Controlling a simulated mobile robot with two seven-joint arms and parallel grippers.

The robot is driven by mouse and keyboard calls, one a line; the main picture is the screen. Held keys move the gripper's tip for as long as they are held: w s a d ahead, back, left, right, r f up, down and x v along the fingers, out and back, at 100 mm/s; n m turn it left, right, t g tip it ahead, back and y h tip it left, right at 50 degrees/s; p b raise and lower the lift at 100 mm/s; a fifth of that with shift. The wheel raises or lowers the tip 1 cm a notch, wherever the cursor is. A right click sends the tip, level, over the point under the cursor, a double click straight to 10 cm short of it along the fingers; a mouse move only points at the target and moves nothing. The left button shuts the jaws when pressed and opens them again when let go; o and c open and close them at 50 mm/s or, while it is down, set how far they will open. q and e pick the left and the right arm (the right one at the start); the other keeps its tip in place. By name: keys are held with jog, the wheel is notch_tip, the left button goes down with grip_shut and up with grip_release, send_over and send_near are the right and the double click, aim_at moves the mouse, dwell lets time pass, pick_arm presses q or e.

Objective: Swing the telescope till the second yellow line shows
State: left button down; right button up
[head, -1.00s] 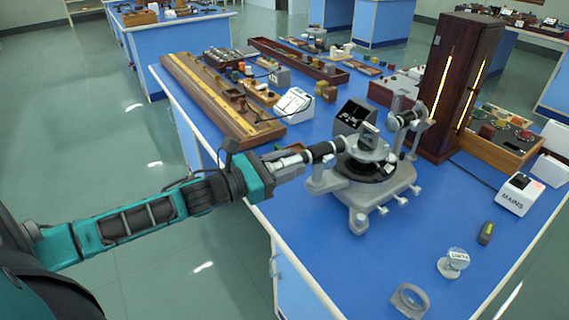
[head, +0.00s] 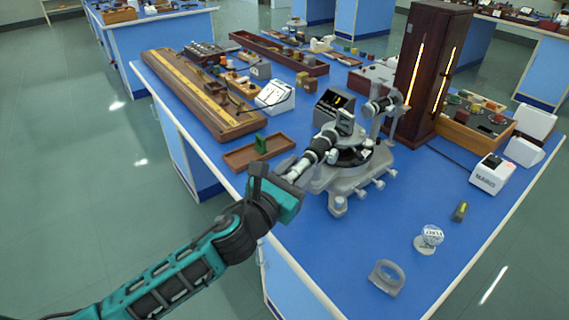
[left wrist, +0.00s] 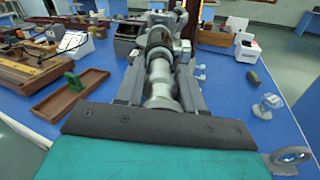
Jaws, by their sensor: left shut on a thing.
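The spectrometer (head: 352,172) stands on the blue bench, with a grey base and a round dark table. Its black and silver telescope (head: 318,152) points toward the near left edge; it also shows in the left wrist view (left wrist: 160,75). My left gripper (head: 292,182) is shut on the telescope's silver eyepiece end, with a finger on each side. The collimator (head: 380,106) faces the tall brown lamp housing (head: 412,72), which has glowing yellow slits. My right gripper is not in view.
A shallow wooden tray (head: 240,158) with a green block lies left of the telescope. A white meter (head: 274,97) and a long wooden rail (head: 190,90) lie beyond.

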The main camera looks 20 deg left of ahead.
pick_arm(q)
jog(key=shift+d+f, duration=0.15)
jog(key=c, duration=0.9)
grip_release()
jog(key=b+v, duration=0.1)
jog(key=v, duration=1.2)
jog(key=shift+b, duration=0.35)
jog(key=shift+d, duration=0.1)
